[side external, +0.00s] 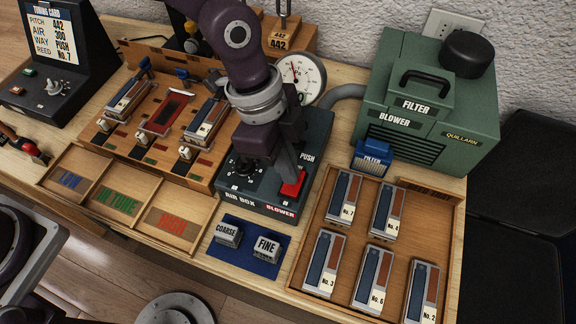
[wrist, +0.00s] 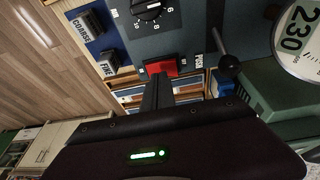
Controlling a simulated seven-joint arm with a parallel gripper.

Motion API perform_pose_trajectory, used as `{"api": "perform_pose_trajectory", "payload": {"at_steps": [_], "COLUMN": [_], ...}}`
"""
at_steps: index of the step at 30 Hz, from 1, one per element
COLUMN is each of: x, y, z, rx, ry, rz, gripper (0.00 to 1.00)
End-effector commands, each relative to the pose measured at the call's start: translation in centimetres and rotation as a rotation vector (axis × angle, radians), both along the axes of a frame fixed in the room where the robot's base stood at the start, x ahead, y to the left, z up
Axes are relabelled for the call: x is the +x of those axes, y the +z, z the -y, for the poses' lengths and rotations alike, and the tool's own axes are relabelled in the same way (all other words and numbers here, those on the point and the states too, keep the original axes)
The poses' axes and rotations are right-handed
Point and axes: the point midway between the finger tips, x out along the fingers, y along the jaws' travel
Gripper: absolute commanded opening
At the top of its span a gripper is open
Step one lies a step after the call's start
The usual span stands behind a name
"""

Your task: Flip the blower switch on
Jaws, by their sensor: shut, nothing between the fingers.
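The blower switch is a red rocker (side external: 293,184) on the front right of the dark air box (side external: 240,195), beside the red "BLOWER" label. My gripper (side external: 288,172) is shut and empty, pointing down with its fingertips at the red switch; whether they touch it I cannot tell. In the wrist view the red switch (wrist: 161,67) shows just beyond the tips of my shut fingers (wrist: 158,80). Which way the rocker is tilted is not clear. The green blower unit (side external: 425,105), marked "FILTER BLOWER", stands behind to the right.
A round gauge (side external: 301,76) and a grey hose (side external: 345,94) are behind the air box. A black knob (side external: 243,167) sits left of the switch. A wooden tray (side external: 325,222) of reed blocks is at right; COARSE and FINE blocks (side external: 267,247) lie in front.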

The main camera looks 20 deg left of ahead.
Motion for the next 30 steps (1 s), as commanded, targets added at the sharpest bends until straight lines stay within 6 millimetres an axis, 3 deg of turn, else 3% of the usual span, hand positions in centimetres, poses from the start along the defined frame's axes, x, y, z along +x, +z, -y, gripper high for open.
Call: {"api": "perform_pose_trajectory", "payload": {"at_steps": [5,15,21,30], "x": [-0.4,-1.9,-2.3,-2.3], "y": [3.9,11.0,12.5,12.6], "z": [-0.1,-2.3,-2.8,-2.9], "rx": [-0.003,-0.002,0.0,0.0], "ry": [0.002,0.001,0.0,0.0], "rz": [0.005,0.003,0.001,0.0], "gripper": [0.0,0.0,0.0,0.0]}}
